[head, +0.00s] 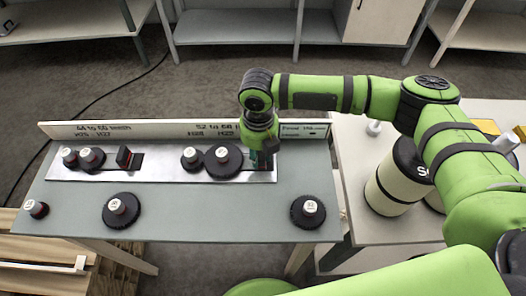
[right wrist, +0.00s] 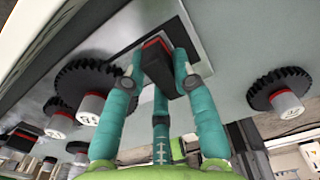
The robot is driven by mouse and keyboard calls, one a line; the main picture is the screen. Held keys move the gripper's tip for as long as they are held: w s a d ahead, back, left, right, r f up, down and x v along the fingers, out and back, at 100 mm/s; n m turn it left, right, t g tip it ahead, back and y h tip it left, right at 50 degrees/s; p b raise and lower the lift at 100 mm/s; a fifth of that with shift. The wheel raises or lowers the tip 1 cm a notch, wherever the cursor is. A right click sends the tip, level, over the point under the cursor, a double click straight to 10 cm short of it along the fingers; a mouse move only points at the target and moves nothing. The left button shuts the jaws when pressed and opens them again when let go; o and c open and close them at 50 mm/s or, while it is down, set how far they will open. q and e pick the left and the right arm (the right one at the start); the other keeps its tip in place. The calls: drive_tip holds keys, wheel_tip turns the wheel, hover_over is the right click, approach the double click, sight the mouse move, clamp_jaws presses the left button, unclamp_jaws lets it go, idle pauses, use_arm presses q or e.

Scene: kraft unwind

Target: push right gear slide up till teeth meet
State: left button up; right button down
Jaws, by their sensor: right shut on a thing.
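The right slide (right wrist: 158,62), a black block with a red edge, sits in a dark slot in the metal plate. My right gripper (right wrist: 160,72) has teal fingers shut on it; in the head view the gripper (head: 262,158) mostly hides the block. Left of it stand a large dark gear (head: 223,161) and a smaller gear (head: 191,159), both with white hubs. The large gear also shows in the right wrist view (right wrist: 88,72). The two gears look close together; I cannot tell whether their teeth mesh. My left gripper is not in view.
A left slide (head: 124,157) and a gear pair (head: 91,158) share the metal plate (head: 160,175). Loose gears lie on the grey table (head: 210,220), one at front right (head: 308,211). A low labelled board (head: 180,128) runs along the back. Rolls (head: 395,180) stand on the right table.

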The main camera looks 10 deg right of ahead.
drive_tip(key=shift+a, duration=0.15)
drive_tip(key=c, duration=0.9)
unclamp_jaws()
wheel_tip(320, 180, up, 12)
drive_tip(key=shift+r, duration=0.1)
